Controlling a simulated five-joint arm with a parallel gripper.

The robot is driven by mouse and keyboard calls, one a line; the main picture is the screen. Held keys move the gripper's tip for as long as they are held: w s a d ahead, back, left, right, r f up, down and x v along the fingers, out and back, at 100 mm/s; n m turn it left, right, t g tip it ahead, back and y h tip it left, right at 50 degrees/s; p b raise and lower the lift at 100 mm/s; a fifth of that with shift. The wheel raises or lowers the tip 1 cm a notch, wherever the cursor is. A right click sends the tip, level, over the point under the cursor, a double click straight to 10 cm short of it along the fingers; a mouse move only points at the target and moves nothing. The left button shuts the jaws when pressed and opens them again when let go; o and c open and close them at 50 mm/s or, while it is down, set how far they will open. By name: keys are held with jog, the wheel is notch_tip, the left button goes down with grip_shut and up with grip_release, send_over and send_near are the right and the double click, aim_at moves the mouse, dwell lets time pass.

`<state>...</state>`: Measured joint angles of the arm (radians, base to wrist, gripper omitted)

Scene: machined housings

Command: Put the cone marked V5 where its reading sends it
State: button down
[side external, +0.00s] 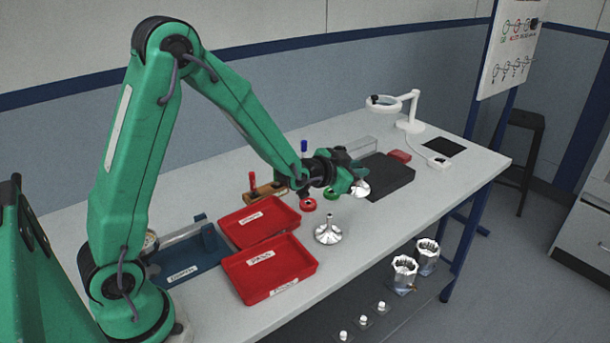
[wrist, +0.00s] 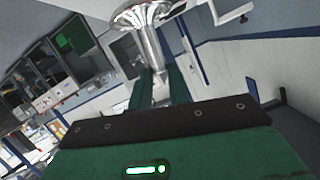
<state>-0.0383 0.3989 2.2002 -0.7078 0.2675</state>
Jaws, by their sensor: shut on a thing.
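My gripper (side external: 347,176) is above the middle of the table, shut on a shiny metal cone (side external: 361,189). In the wrist view the held cone (wrist: 145,18) has its wide end at the top and its stem between my green fingers (wrist: 160,88). No V5 mark is legible on it. A second metal cone (side external: 328,234) stands on the table, wide end down, in front of my gripper. Two red trays (side external: 258,222) (side external: 269,266) with white labels lie to its left. A blue labelled tray (side external: 187,264) is further left.
A dark block (side external: 388,177) lies right of my gripper, with a red block (side external: 400,156) behind it. A magnifier lamp (side external: 408,120) and a black pad (side external: 444,147) are at the far end. A wooden rack (side external: 266,191) stands behind the trays. The right front tabletop is clear.

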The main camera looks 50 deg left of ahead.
jog(key=shift+r, duration=0.1)
jog(key=shift+s+d+r, duration=0.15)
jog(key=shift+s+r, duration=0.35)
jog(key=shift+r, duration=0.15)
jog(key=s+d+r, duration=0.1)
jog(key=s+r, duration=0.7)
jog(key=s, duration=0.1)
jog(key=shift+s+d+h, duration=0.2)
jog(key=shift+d+h, duration=0.1)
jog(key=shift+d, duration=0.1)
jog(key=shift+w+a, duration=0.1)
jog(key=w+a+f+n+y, duration=0.2)
jog(key=w+a+f+n, duration=0.1)
jog(key=a+f, duration=0.4)
jog(key=w+a+f+n+g+y, duration=0.1)
jog(key=w+a+f, duration=0.4)
jog(key=a, duration=0.9)
jog(key=shift+w+f+n+y, duration=0.15)
jog(key=shift+f+n+y, duration=0.9)
jog(key=shift+f, duration=0.65)
